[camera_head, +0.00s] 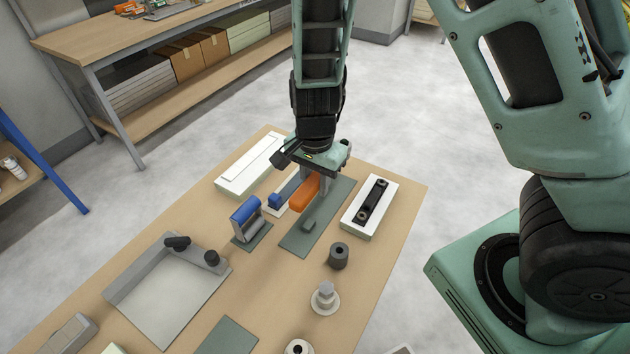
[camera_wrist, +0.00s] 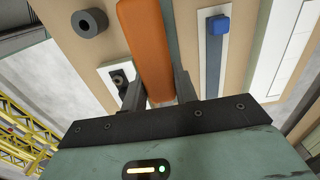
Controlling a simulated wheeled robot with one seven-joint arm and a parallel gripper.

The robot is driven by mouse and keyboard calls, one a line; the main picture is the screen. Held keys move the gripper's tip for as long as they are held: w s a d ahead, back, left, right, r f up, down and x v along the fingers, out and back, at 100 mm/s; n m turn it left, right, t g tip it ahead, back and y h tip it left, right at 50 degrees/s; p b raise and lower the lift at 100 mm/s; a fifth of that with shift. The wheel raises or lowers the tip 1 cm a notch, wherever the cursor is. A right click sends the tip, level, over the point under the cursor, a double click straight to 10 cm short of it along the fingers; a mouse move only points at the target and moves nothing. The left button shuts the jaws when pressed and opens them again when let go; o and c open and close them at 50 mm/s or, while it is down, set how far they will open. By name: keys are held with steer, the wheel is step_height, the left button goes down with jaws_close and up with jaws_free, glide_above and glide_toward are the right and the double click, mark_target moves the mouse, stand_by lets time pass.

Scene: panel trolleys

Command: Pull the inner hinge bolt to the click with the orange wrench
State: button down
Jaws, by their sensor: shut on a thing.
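The orange wrench (camera_head: 303,192) shows as a thick orange handle over a dark green mat (camera_head: 325,210). My gripper (camera_head: 318,180) is shut on the orange handle, which also runs between my fingers in the wrist view (camera_wrist: 147,45). I cannot tell whether the wrench touches the mat. A white block (camera_head: 359,227) to the right carries a black bar (camera_head: 373,202) with round fittings at both ends. I cannot tell which part in view is the inner hinge bolt.
Left of the mat are a blue-topped grey holder (camera_head: 246,217) and a long white block (camera_head: 249,166). Nearer stand a dark ring (camera_head: 339,255), a pale stepped knob (camera_head: 325,298) and a grey panel tray (camera_head: 160,305). A shelved bench (camera_head: 150,40) is beyond clear floor.

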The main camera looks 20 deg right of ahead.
steer(key=shift+r+p, duration=2.05)
steer(key=shift+p, duration=0.15)
steer(key=shift+f, duration=0.1)
